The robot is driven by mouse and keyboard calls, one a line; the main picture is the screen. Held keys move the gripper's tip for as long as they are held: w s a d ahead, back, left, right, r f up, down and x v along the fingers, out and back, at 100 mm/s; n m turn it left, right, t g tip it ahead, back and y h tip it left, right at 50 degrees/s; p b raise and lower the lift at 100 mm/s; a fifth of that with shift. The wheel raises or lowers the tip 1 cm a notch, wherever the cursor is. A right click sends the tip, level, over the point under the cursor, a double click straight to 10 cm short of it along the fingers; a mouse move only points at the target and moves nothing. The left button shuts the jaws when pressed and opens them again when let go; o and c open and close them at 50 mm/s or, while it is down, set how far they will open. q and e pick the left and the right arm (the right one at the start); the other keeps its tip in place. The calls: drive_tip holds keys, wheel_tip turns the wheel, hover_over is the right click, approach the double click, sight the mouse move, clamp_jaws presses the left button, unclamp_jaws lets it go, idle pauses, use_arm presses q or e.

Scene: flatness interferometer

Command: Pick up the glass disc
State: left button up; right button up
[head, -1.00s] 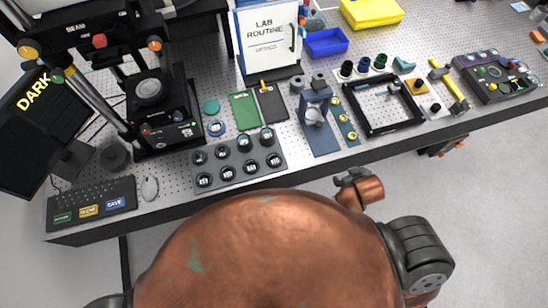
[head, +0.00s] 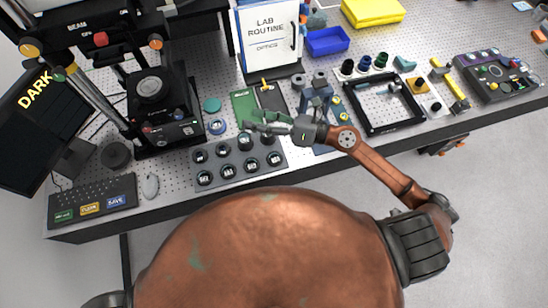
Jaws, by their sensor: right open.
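My right gripper (head: 258,121) is open and reaches in from the right. Its fingers point left, over the near end of the green pad (head: 242,104) and the back edge of the grey tray of round black-rimmed pieces (head: 236,172). I see nothing between the fingers. I cannot tell for sure which piece is the glass disc. A small ring-shaped disc with a blue rim (head: 217,127) lies left of the fingertips, apart from them. The blue stand (head: 318,98), which held a pale round piece earlier, is now largely hidden behind my gripper and wrist. My left gripper is out of view.
A teal disc (head: 211,105) lies behind the blue-rimmed one. The black instrument (head: 165,112) stands to the left. A black square frame (head: 371,131) lies right of my wrist. A white binder (head: 268,38) and a blue bin (head: 327,41) stand at the back.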

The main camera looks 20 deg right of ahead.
wheel_tip(320, 180, down, 6)
drive_tip(key=s+n+g+h, duration=0.2)
drive_tip(key=n+g, duration=0.1)
drive_tip(key=n, duration=0.1)
drive_tip(key=n+g+h, duration=0.3)
drive_tip(key=n+h, duration=0.2)
drive_tip(key=h, duration=0.2)
approach(275, 157)
drive_tip(key=shift+w+f+g, duration=0.25)
drive_tip(key=shift+f+g, duration=0.05)
drive_tip(key=shift+f, duration=0.45)
drive_tip(key=p+x, duration=0.1)
drive_tip(key=x, duration=0.2)
drive_tip(key=p+x, duration=0.1)
drive_tip(key=x, duration=0.2)
drive_tip(key=shift+a+r, duration=0.2)
drive_tip(key=shift+a, duration=0.2)
drive_tip(key=shift+w+a+f, duration=0.1)
drive_tip(key=shift+a+f, duration=0.05)
drive_tip(key=shift+f, duration=0.2)
drive_tip(key=c, duration=1.3)
